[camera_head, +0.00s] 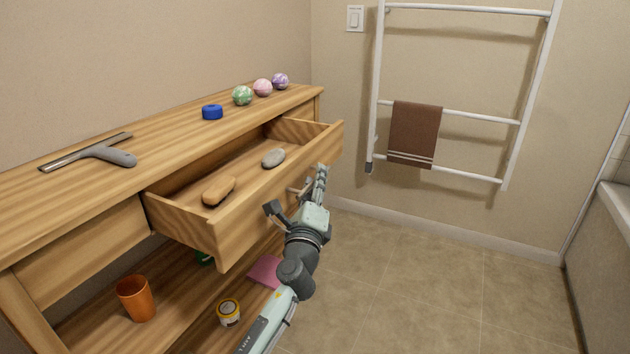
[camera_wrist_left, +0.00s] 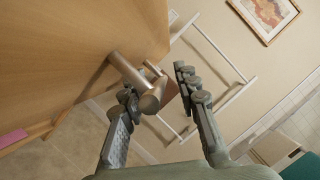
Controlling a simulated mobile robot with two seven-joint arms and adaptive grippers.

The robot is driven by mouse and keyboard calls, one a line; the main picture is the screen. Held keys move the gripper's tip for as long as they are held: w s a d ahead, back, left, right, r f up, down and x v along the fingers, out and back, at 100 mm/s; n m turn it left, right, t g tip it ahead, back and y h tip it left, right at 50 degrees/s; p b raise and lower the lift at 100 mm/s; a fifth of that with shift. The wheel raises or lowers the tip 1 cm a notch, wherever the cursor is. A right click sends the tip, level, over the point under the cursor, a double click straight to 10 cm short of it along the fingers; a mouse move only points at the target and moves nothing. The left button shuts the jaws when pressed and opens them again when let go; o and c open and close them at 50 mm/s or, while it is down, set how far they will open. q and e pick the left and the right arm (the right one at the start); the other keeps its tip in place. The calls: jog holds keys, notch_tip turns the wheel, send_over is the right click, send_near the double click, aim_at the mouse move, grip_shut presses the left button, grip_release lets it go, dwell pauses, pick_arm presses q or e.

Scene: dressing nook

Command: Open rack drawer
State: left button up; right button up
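The wooden rack drawer (camera_head: 250,208) is pulled well out of the wooden rack (camera_head: 85,255) in the head view. A wooden-backed brush (camera_head: 219,190) and a grey oval stone (camera_head: 273,158) lie inside it. Its metal handle (camera_head: 299,189) is partly hidden by my left gripper (camera_head: 297,190). In the left wrist view the handle (camera_wrist_left: 130,72) sticks out from the drawer front, with its bar end between the spread fingers of my left gripper (camera_wrist_left: 155,85). The fingers are apart; contact with the bar is unclear. My right gripper is not in view.
The rack top holds a squeegee (camera_head: 105,154), a blue round item (camera_head: 212,112) and several marbled balls (camera_head: 262,88). The lower shelf holds an orange cup (camera_head: 136,299) and a yellow-white jar (camera_head: 229,312). A towel rail (camera_head: 450,110) stands behind; the floor (camera_head: 420,280) is clear.

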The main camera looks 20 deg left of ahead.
pick_arm(q)
jog(key=v, duration=1.1)
jog(key=shift+s, duration=0.35)
jog(key=shift+d, duration=0.1)
jog(key=s+a+f+n+g, duration=0.3)
jog(key=f+n, duration=0.1)
jog(key=f, duration=0.2)
jog(key=s+a+f+n+g+y, duration=0.1)
jog(key=s+a+f+n+g, duration=0.2)
jog(key=f, duration=0.4)
jog(key=s+a+f+n+g, duration=0.2)
jog(key=a+f+n+g, duration=0.1)
jog(key=f+n, duration=0.25)
jog(key=s+d+f+n+g+h, duration=0.2)
jog(key=s+f+n+g, duration=0.1)
jog(key=s+f, duration=0.5)
jog(key=s+d+f+n+g+h, duration=0.2)
jog(key=s+f+n+g, duration=0.2)
jog(key=s+f, duration=0.4)
jog(key=shift+s+g+h, duration=0.4)
jog(key=shift+s, duration=0.1)
